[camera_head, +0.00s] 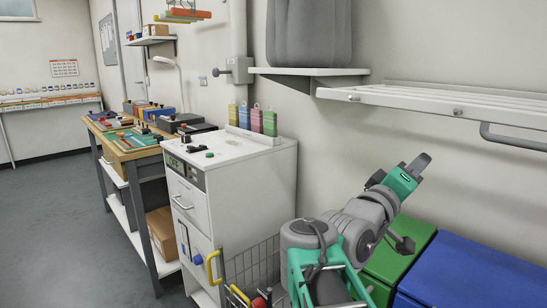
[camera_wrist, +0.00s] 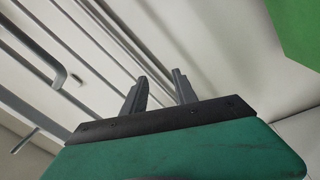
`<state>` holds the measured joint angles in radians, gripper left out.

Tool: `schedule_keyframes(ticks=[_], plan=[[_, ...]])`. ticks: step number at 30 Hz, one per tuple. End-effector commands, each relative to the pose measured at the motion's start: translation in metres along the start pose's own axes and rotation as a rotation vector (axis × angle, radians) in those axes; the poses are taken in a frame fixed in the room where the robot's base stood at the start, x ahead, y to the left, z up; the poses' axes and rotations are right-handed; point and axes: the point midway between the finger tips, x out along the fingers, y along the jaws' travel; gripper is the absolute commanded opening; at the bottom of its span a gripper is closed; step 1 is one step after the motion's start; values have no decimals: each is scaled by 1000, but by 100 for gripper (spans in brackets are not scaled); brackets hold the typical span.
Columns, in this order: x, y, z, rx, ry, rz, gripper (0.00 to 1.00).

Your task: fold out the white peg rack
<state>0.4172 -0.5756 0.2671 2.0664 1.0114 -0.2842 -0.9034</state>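The white peg rack (camera_head: 425,97) is on the wall at the upper right of the head view, a slatted frame with small grey knobs and a grey bar handle (camera_head: 512,140) under its right part. Its angle to the wall is hard to tell. In the wrist view its white slats (camera_wrist: 95,62) fill the upper left, with a bent handle (camera_wrist: 58,76) at the left. My gripper (camera_head: 418,165) is below the rack, apart from it, pointing up and right. In the wrist view its two grey fingers (camera_wrist: 160,92) stand apart with nothing between them.
A green box (camera_head: 400,262) and a blue box (camera_head: 475,272) stand below my arm. A white cabinet (camera_head: 235,185) with several coloured padlocks and a wire basket (camera_head: 252,268) are to the left. A white shelf (camera_head: 310,71) holds a grey bin. Floor (camera_head: 70,230) is clear at far left.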

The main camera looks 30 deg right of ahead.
Motion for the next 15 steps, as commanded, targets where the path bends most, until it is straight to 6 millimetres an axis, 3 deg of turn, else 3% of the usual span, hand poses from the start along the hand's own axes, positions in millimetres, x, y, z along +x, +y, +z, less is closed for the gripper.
schedule_keyframes(ticks=[1, 5, 8, 9, 13, 15], plan=[[-2, 0, -39, 55, 30, -148, 34], [-53, -68, -95, 160, 62, -562, 34], [-120, -104, -124, 179, 46, -876, 34], [-151, -113, -132, 171, 29, -999, 34], [-261, -116, -135, 77, -55, -1367, 34], [-312, -95, -136, 55, -141, -1504, 34]])
